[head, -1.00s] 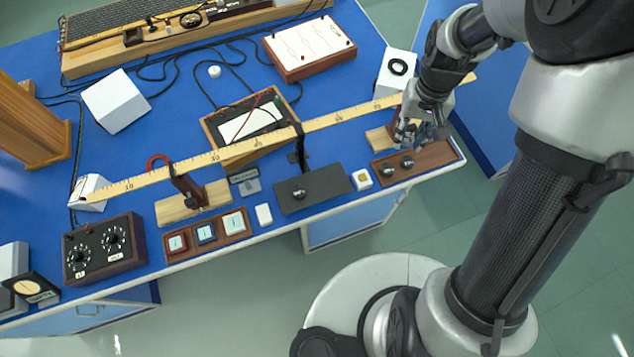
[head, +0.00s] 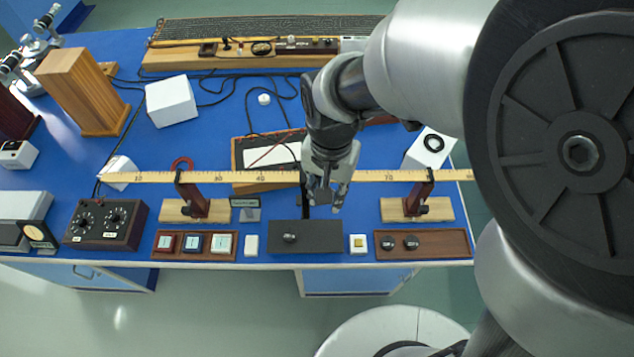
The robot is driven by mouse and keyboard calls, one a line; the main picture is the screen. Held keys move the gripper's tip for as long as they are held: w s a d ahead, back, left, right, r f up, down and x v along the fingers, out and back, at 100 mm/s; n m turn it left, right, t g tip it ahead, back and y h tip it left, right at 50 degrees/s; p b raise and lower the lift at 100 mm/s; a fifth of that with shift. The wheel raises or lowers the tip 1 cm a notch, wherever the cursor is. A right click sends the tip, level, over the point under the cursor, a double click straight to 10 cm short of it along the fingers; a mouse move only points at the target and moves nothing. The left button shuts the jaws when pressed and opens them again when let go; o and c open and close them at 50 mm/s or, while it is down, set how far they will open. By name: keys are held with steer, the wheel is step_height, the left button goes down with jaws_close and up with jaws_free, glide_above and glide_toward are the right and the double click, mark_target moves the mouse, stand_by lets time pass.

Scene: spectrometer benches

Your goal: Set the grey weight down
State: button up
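My gripper (head: 326,203) is over the middle of the bench, at the metre rule (head: 220,176) and right of its dark central stand. Its fingertips point down toward the front of the bench. Whether they hold anything is too small to tell. One small dark grey weight (head: 289,238) sits on the dark flat plate (head: 325,240) in front of the gripper. Two similar dark weights, a left one (head: 388,243) and a right one (head: 411,242), sit on the brown wooden tray (head: 446,243) at the right. Which is the task's grey weight is unclear.
Wooden stands, one left (head: 190,210) and one right (head: 415,209), stand along the rule. A tray of small blocks (head: 176,255) and a dial box (head: 105,222) are at front left. A small white box with a yellow top (head: 358,245) stands between plate and weight tray.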

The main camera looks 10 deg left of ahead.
mark_target(322, 238)
steer(key=shift+s+a+f, duration=0.15)
steer(key=shift+a+f, duration=0.05)
steer(key=shift+a, duration=0.15)
steer(key=f+b, duration=0.7)
steer(key=f, duration=1.2)
steer(key=shift+s+f, duration=0.15)
steer(key=shift+s, duration=0.05)
steer(key=shift+f, duration=0.1)
steer(key=shift+f, duration=0.15)
steer(key=o, duration=1.1)
